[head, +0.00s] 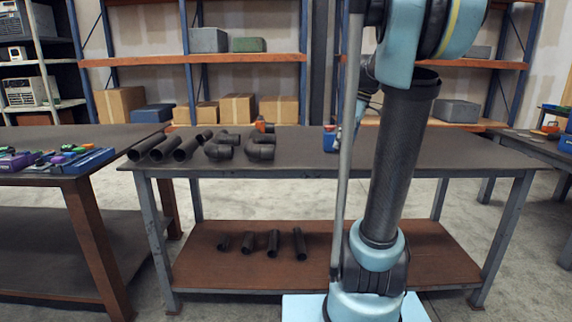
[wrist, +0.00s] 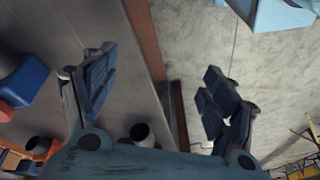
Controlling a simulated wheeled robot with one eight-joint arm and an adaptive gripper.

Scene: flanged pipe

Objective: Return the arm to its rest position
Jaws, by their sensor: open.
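My gripper (wrist: 157,90) is open and empty in the wrist view, with its two dark fingers spread apart. Between and below the fingers lie the dark table top, its edge and the concrete floor. In the head view my raised arm fills the right of centre and the gripper cannot be made out behind it. Black pipes (head: 158,149) and elbow fittings (head: 261,146) lie on the middle table (head: 290,158), left of my arm.
A blue and red object (head: 329,138) stands on the table close beside my arm; a similar one shows in the wrist view (wrist: 27,80). Short black pipes (head: 273,243) lie on the lower shelf (head: 205,272). A left table (head: 60,185) holds coloured items. Shelving stands behind.

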